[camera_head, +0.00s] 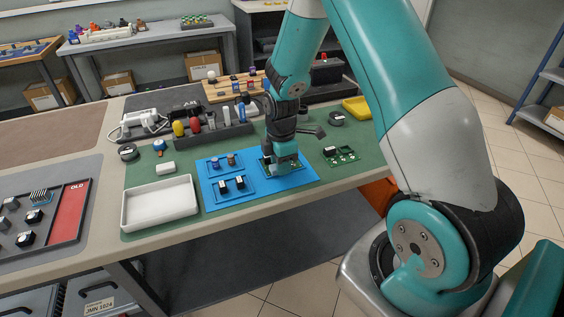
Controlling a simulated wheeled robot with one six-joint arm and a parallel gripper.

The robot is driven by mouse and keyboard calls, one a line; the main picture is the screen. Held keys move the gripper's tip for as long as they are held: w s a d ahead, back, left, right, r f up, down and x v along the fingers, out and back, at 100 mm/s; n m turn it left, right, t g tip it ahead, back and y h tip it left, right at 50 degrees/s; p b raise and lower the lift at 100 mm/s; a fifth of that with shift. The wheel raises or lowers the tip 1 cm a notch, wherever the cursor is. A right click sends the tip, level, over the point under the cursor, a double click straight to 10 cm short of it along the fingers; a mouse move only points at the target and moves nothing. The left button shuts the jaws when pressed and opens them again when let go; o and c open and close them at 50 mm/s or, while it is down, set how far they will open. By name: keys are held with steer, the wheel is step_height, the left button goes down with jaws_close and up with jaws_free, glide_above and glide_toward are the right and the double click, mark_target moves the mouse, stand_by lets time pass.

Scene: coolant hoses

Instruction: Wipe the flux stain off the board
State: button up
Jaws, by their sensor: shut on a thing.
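My gripper (285,165) points down over the blue mat (301,181), at its right part. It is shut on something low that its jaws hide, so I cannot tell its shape. A green board (266,168) lies under and just left of the jaws, largely covered by them. I cannot make out a flux stain on it. A second green board (341,155) lies on the green mat to the right, apart from my gripper.
Two blue trays with small parts (228,195) lie left of my gripper. A white tray (160,205) stands further left, with a white block (165,168) behind it. A dark rack of tools (213,137) stands behind the mat. A yellow tray (357,108) is at the back right.

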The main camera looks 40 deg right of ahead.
steer(key=shift+s+d+f, duration=0.1)
steer(key=shift+s+d, duration=0.2)
steer(key=shift+d, duration=0.5)
steer(key=shift+s+d, duration=0.25)
steer(key=shift+d, duration=0.55)
steer(key=shift+a, duration=0.1)
steer(key=shift+w+a+p, duration=0.25)
steer(key=shift+a, duration=0.55)
steer(key=shift+w+a+p, duration=0.2)
steer(key=shift+w+a, duration=0.05)
steer(key=shift+a, duration=0.55)
steer(key=shift+d, duration=0.1)
steer(key=shift+s+d, duration=0.25)
steer(key=shift+d, duration=0.55)
steer(key=shift+s+d, duration=0.25)
steer(key=shift+d, duration=0.55)
steer(key=shift+a, duration=0.1)
